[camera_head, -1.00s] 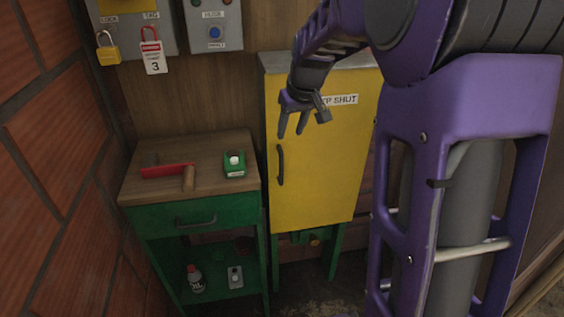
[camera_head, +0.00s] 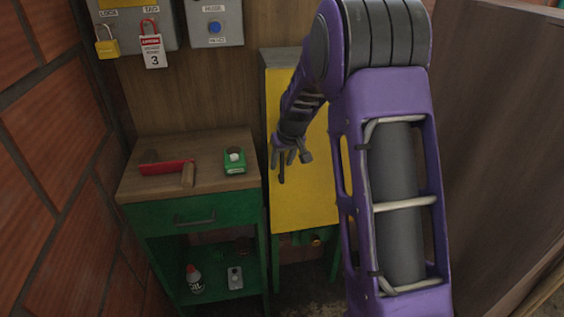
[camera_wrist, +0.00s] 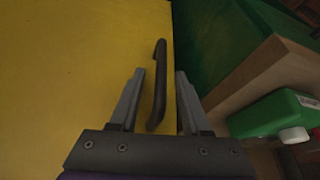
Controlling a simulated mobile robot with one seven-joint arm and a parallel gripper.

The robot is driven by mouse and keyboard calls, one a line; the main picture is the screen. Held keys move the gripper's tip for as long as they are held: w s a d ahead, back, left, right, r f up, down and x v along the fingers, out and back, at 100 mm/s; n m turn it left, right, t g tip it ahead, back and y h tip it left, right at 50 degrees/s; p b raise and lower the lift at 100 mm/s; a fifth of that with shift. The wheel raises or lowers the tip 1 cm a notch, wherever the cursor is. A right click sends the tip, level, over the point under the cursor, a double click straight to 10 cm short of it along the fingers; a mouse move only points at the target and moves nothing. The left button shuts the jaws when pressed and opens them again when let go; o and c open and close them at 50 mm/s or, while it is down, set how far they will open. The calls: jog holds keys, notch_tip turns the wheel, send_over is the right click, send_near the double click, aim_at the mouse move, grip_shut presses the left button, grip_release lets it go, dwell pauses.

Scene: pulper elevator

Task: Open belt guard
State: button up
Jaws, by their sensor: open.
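The belt guard is a yellow door (camera_head: 300,200) on a cabinet against the wood wall, and it looks shut. It also fills the left of the wrist view (camera_wrist: 70,70). Its dark vertical handle (camera_wrist: 158,85) stands between the two fingers of my gripper (camera_wrist: 158,100). The fingers are open, one on each side of the handle, with a gap on both sides. In the head view my gripper (camera_head: 287,160) is in front of the door's left side and hides part of the handle. My arm covers the door's label and right part.
A green bench (camera_head: 160,215) with a wooden top stands left of the cabinet. On it lie a red-framed tool (camera_head: 165,168) and a green device (camera_head: 234,162), also at the right of the wrist view (camera_wrist: 280,115). A yellow padlock (camera_head: 107,48) and a tag (camera_head: 153,50) hang above.

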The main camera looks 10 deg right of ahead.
grip_shut()
dwell(1.4)
